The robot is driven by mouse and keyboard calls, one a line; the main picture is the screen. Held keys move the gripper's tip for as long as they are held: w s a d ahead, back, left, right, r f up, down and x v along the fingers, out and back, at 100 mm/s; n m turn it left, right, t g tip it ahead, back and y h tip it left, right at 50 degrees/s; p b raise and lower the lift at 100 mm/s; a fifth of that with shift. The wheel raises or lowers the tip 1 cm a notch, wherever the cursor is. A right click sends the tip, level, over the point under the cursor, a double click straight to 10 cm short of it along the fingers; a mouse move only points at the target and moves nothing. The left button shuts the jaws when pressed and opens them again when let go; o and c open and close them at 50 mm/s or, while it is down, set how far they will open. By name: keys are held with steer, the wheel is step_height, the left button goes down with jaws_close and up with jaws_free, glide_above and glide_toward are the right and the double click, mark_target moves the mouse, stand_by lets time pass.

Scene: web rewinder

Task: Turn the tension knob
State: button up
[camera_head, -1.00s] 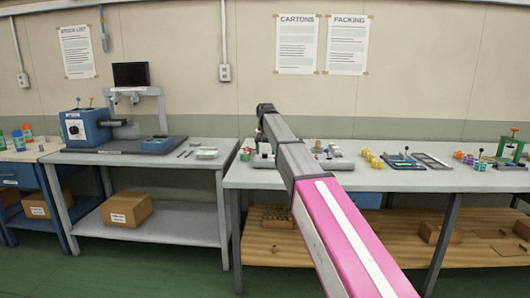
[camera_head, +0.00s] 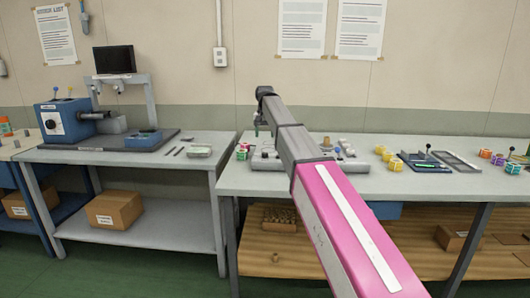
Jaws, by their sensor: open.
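My arm reaches from the lower right over the right bench, and its pink and grey links cover part of the bench top. My gripper (camera_head: 257,129) is small and dark at the far end of the arm, pointing down above the bench; its fingers are too small to make out. A low grey device (camera_head: 268,163) sits below it, partly hidden behind my arm. Small knob-like parts (camera_head: 327,143) show right of the arm. I cannot tell which part is the tension knob. A blue machine (camera_head: 62,120) with a white dial stands on the left bench.
The right bench (camera_head: 235,183) also holds yellow pieces (camera_head: 389,157), a tray with a lever (camera_head: 425,163) and coloured cubes (camera_head: 498,160). A cardboard box (camera_head: 114,210) lies on the left bench's lower shelf. A gap separates the two benches.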

mark_target(265, 153)
step_height(265, 153, down, 9)
steer(key=shift+f, duration=0.2)
stand_by(0.3)
steer(key=c, duration=0.9)
